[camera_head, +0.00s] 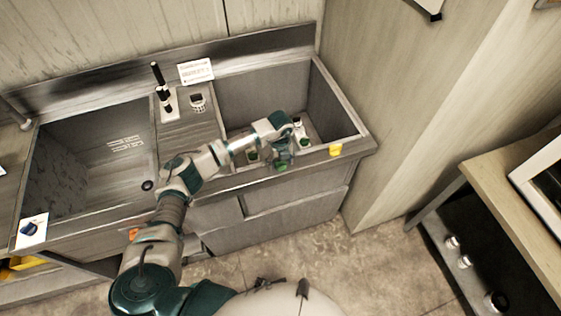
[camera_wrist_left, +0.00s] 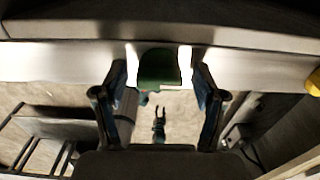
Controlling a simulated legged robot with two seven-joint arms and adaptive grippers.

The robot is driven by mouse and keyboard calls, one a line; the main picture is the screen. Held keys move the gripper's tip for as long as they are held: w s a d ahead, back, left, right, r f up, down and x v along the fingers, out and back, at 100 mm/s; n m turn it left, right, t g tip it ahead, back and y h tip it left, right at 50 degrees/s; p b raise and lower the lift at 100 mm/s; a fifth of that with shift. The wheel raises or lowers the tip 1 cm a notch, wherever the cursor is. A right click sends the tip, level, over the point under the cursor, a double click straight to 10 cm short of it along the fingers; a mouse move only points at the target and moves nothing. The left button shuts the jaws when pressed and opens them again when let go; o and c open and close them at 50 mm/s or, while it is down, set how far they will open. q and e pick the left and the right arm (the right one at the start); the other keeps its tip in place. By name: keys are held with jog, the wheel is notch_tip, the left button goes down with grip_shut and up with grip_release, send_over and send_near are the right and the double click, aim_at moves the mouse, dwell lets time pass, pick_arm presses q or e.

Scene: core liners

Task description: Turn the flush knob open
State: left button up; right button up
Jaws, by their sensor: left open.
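In the left wrist view the green knob (camera_wrist_left: 160,66) shows against the pale metal front. My left gripper (camera_head: 279,152) is over that front edge, pointing down close to the knob. Its two fingers (camera_wrist_left: 158,82) are spread apart, with the knob between and beyond their tips. Contact cannot be told. A small dark forked shape (camera_wrist_left: 158,124) low in the wrist view may be my right gripper; its state is unclear.
The right basin (camera_head: 345,110) holds small green and white items, partly hidden by my arm. The left basin (camera_head: 95,155) looks empty. A black-handled fixture (camera_head: 159,82) and a white sign (camera_head: 195,71) stand between them. A yellow tag (camera_head: 335,150) is right of the knob. A wooden table (camera_head: 505,210) stands at right.

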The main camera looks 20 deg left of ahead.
pick_arm(q)
notch_tip(320, 180, up, 12)
dwell(0.5)
jog(key=shift+w+f, duration=0.1)
